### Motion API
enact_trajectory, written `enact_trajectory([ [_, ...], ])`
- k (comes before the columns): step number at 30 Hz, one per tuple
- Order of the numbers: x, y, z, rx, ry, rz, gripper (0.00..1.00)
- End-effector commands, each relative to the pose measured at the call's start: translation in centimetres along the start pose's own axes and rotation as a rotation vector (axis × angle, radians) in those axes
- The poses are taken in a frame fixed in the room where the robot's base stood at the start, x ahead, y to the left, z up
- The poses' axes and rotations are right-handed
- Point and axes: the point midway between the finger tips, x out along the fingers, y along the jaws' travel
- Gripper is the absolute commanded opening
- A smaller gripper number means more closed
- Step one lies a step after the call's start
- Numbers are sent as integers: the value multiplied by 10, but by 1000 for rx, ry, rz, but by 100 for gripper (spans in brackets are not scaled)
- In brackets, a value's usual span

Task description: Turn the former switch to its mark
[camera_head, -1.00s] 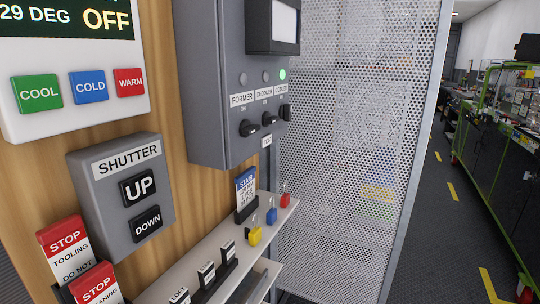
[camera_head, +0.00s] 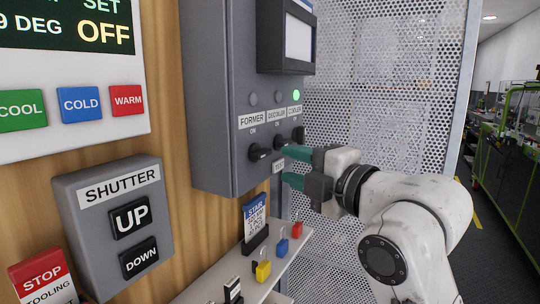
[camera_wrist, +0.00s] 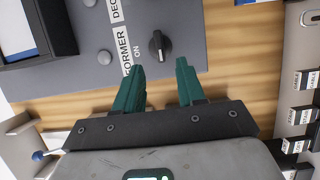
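The former switch (camera_head: 258,152) is a black knob on the grey control box (camera_head: 215,90), below the label "FORMER ON" (camera_head: 252,121). In the wrist view the knob (camera_wrist: 159,45) has its handle lying crosswise to the direction of the "ON" word (camera_wrist: 136,54), not pointing at it. The grey lamp (camera_head: 252,99) above its label is unlit. My gripper (camera_head: 287,166) has green fingers, open and empty, at the right of the box front. In the wrist view the knob lies just beyond the gap between the fingertips (camera_wrist: 160,67), apart from them.
Two more knobs sit right of the former switch, partly behind my gripper; the cooler's lamp (camera_head: 296,95) is green. Below is a shelf (camera_head: 212,287) with padlocks and a blue card (camera_head: 255,220). A perforated panel (camera_head: 400,90) stands behind; a shutter box (camera_head: 115,215) is left.

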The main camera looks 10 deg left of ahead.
Motion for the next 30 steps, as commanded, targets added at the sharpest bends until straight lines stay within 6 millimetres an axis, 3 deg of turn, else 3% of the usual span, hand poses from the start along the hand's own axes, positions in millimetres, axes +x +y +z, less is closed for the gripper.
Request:
enact_trajectory([
  [6,41,2,0,2,0,-1,39],
  [12,64,1,0,2,-1,-1,39],
  [25,72,0,0,2,-2,0,38],
  [30,72,0,0,2,-2,0,22],
])
